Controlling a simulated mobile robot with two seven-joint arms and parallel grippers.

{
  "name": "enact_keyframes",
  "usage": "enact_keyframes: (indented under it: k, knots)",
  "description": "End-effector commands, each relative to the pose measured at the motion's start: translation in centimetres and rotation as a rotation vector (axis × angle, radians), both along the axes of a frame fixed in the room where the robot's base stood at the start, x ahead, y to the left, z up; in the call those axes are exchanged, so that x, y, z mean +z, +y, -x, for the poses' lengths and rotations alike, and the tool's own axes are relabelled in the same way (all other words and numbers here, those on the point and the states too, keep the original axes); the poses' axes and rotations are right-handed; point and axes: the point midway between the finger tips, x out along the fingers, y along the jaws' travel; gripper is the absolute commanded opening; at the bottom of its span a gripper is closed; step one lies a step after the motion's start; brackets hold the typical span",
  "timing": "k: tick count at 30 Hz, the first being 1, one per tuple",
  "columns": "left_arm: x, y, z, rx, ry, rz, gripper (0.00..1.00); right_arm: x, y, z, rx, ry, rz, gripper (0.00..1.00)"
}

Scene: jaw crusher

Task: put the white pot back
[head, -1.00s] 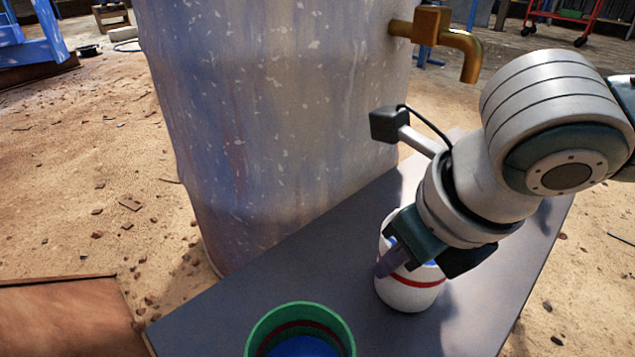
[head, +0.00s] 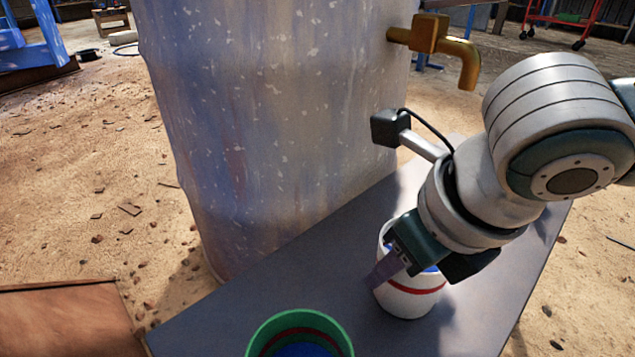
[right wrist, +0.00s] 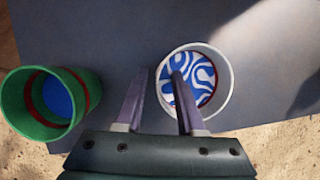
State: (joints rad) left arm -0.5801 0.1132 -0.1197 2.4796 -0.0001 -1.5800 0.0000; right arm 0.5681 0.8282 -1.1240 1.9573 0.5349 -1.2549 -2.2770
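The white pot (head: 405,300), with a red band, stands upright on the grey tabletop (head: 300,278). In the right wrist view the white pot (right wrist: 222,108) has a blue-and-white swirled inside. My right gripper (head: 400,262) is open at its rim. In the right wrist view the fingers of the right gripper (right wrist: 158,78) are apart: one shows over the pot's inside, the other outside its left wall. I cannot tell if either touches it. My left gripper is not in view.
A green pot (head: 265,335), blue inside, stands to the left on the same table; it also shows in the right wrist view (right wrist: 30,122). A large speckled drum (head: 275,130) with a brass tap (head: 455,45) stands behind. Bare tabletop lies between the pots.

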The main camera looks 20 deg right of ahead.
Motion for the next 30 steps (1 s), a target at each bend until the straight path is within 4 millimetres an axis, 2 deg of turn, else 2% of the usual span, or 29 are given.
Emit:
enact_keyframes:
  k: [1,6,12,17,20,23,26,28,30]
  knots:
    - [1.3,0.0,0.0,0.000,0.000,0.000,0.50,1.5,0.0,0.3,0.002,0.000,0.001,0.37]
    - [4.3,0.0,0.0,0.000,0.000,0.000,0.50,5.3,-0.2,1.8,0.001,0.000,0.000,0.37]
    - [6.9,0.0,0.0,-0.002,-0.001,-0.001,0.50,8.9,-0.3,3.4,0.001,0.001,0.000,0.37]
    - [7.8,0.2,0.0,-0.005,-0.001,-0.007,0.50,10.3,-0.3,4.1,-0.001,0.000,-0.003,0.37]
    - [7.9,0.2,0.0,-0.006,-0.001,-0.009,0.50,10.6,0.6,4.5,-0.049,0.002,-0.044,0.37]
    - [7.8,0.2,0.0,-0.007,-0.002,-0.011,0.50,10.7,3.3,5.1,-0.220,0.009,-0.187,0.37]
    - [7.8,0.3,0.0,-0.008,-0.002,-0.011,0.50,11.2,6.7,6.0,-0.563,0.048,-0.426,0.37]
    - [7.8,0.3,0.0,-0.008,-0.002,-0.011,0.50,11.7,8.2,6.6,-0.894,0.099,-0.612,0.37]
    - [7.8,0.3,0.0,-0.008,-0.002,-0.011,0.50,12.0,8.4,7.1,-1.264,0.157,-0.776,0.37]
